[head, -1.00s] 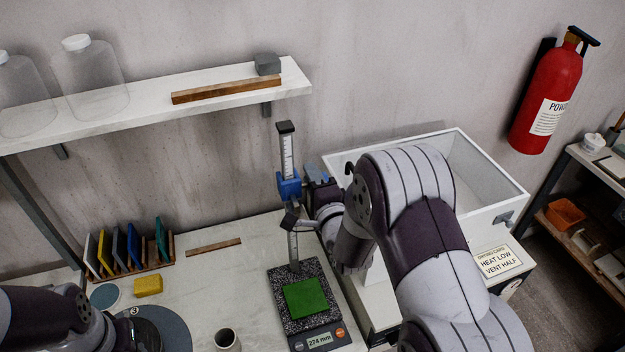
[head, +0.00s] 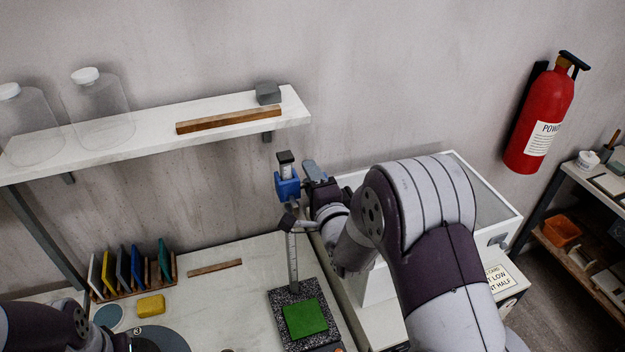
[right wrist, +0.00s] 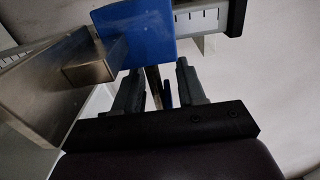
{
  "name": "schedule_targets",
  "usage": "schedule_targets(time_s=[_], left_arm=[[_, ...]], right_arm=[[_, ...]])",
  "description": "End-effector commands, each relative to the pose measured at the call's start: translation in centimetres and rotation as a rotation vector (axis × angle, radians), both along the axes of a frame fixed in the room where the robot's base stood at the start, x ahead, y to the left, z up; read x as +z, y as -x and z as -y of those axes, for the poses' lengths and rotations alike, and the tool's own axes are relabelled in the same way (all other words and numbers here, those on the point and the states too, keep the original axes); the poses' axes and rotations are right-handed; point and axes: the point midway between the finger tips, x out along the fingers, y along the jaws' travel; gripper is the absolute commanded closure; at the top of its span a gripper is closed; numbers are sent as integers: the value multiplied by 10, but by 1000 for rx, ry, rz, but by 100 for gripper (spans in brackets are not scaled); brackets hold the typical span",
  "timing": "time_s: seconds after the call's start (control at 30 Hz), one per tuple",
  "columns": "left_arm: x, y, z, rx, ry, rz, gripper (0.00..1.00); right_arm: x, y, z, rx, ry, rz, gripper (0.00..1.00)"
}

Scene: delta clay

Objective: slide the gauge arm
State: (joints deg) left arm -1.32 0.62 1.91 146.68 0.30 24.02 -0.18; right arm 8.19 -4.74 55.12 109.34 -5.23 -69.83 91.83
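The gauge stands on a speckled dark base (head: 281,297) with a green pad (head: 305,319) on it. Its upright scale column (head: 293,262) carries a blue slider (head: 287,187) close below the column's dark top. A grey arm sticks out from the slider; the slider also shows in the right wrist view (right wrist: 135,35). My right gripper (right wrist: 158,68) is at the slider's right side, fingers apart, with a thin rod and a blue strip between them. Contact is unclear. My left arm is at the lower left; its fingers are not visible.
A white open box (head: 440,163) stands right of the gauge, behind my right arm. A shelf (head: 150,136) with clear jugs and a wooden bar is above left. A rack of coloured plates (head: 130,272), a yellow block (head: 151,305) and a wooden strip (head: 214,267) lie left.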

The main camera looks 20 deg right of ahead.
Motion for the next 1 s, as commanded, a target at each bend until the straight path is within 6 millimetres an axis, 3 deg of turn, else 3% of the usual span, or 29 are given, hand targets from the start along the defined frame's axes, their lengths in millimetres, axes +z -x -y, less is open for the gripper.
schedule_targets(time_s=[0.17,0.33,0.63,0.8,1.0], left_arm=[[-9,0,0,0,0,0,57],[-25,0,0,0,0,0,57],[-30,0,0,0,0,0,57],[-30,0,0,0,0,0,57],[-30,0,0,0,0,0,57]], right_arm=[[-3,14,-1,0,0,1,60],[-4,51,-2,-2,0,3,60],[-1,114,-6,-1,0,-1,60],[0,127,-7,-1,0,0,60],[0,127,-7,0,0,0,60]])
